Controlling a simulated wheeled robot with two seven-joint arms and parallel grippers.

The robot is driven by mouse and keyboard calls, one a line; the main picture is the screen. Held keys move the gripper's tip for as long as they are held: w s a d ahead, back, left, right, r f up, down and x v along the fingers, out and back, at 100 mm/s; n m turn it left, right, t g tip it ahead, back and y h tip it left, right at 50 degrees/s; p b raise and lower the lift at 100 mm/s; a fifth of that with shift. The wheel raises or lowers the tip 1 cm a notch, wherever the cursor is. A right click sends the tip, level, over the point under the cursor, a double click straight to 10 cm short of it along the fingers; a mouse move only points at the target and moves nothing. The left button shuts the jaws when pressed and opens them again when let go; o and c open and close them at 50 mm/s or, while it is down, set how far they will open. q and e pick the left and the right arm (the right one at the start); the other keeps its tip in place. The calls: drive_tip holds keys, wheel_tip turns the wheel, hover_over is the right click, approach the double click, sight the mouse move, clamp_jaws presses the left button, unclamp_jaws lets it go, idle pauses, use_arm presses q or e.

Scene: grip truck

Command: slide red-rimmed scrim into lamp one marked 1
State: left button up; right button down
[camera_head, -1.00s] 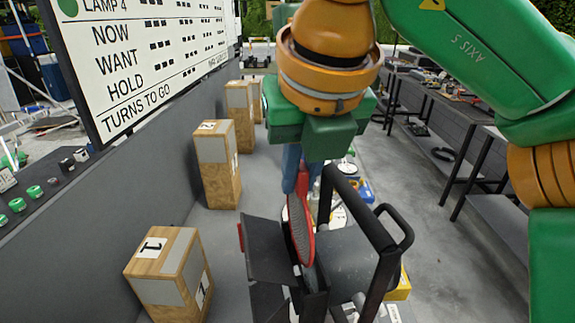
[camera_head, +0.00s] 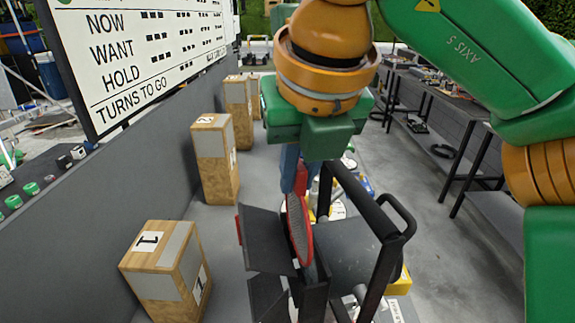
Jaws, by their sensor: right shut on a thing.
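The red-rimmed scrim (camera_head: 299,230) is a round grey mesh disc with a red rim, held upright and seen nearly edge-on. My right gripper (camera_head: 298,178) is shut on its top, its fingertips partly hidden by my own wrist. The scrim stands at the front of the black lamp (camera_head: 345,245), between the lamp body and a dark flap; I cannot tell how far its lower edge sits in the holder. The wooden box marked 1 (camera_head: 165,262) stands left of this lamp. My left gripper is not in view.
More wooden boxes stand behind, one marked 2 (camera_head: 215,155). A sign board (camera_head: 150,55) and a grey wall (camera_head: 110,220) run along the left. Dark workbenches (camera_head: 455,120) line the right. The floor (camera_head: 425,210) right of the lamp is clear.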

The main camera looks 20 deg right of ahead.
sight(296, 230)
idle(0.4)
drive_tip(key=shift+f+b, duration=1.6)
drive_tip(key=shift+f, duration=0.2)
drive_tip(key=shift+f+b, duration=1.35)
drive_tip(key=shift+f, duration=0.2)
drive_tip(key=shift+f+b, duration=1.15)
